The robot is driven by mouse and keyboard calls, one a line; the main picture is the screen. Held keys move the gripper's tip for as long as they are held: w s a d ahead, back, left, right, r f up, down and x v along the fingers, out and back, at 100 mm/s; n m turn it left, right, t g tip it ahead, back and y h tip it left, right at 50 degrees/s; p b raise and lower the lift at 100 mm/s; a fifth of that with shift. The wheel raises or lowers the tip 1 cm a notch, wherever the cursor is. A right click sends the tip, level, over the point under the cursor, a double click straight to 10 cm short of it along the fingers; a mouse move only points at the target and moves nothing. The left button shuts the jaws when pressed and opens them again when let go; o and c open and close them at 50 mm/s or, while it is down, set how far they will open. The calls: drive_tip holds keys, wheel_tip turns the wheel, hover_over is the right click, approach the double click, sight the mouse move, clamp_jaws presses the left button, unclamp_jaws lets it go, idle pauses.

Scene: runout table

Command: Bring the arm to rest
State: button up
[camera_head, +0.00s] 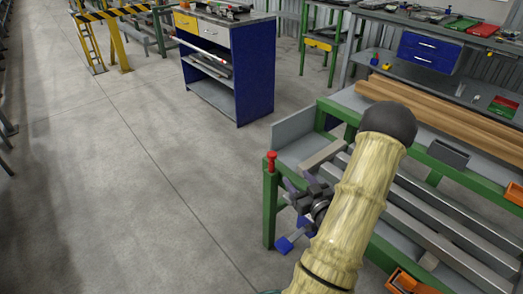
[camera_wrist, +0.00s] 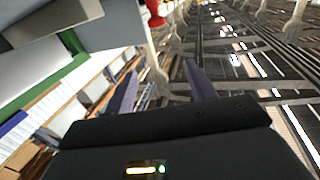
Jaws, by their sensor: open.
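My gripper (camera_head: 296,203) is at the near left corner of the green-framed runout table (camera_head: 269,215), partly hidden behind my own pale, wrapped arm. In the wrist view my gripper (camera_wrist: 162,70) shows two purple fingers spread apart with nothing between them. The arm has a dark rounded cap at its upper end and slopes down to the gripper. A red knob (camera_head: 271,160) tops the table's corner post; a red piece also shows in the wrist view (camera_wrist: 155,12), beyond the fingers.
Long wooden boards (camera_head: 455,118) lie along the table's back. Grey metal bars (camera_head: 440,208) run along its front. A grey box (camera_head: 448,153) sits on the green rail. A blue cabinet (camera_head: 254,75) stands behind. The floor to the left is clear.

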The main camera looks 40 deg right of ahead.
drive_tip(key=w+a+f+n+g+y, duration=0.1)
drive_tip(key=w+a+n+g+y, duration=0.15)
drive_tip(key=w+a+g, duration=0.75)
drive_tip(key=s+a+r+g, duration=0.3)
drive_tip(key=s+a, duration=0.4)
drive_tip(key=a, duration=0.3)
drive_tip(key=s+a+r+g, duration=0.2)
drive_tip(key=s+a, duration=0.4)
drive_tip(key=a, duration=0.5)
drive_tip(key=w+d+p+v, duration=0.1)
drive_tip(key=w+p+v, duration=0.1)
drive_tip(key=p+v, duration=1)
drive_tip(key=w+d+r+p+v, duration=0.1)
drive_tip(key=w+p+v, duration=0.2)
drive_tip(key=p+v, duration=0.9)
drive_tip(key=shift+w+d+r+y+p, duration=0.2)
drive_tip(key=shift+d+r+y+p, duration=0.05)
drive_tip(key=shift+y+p, duration=0.2)
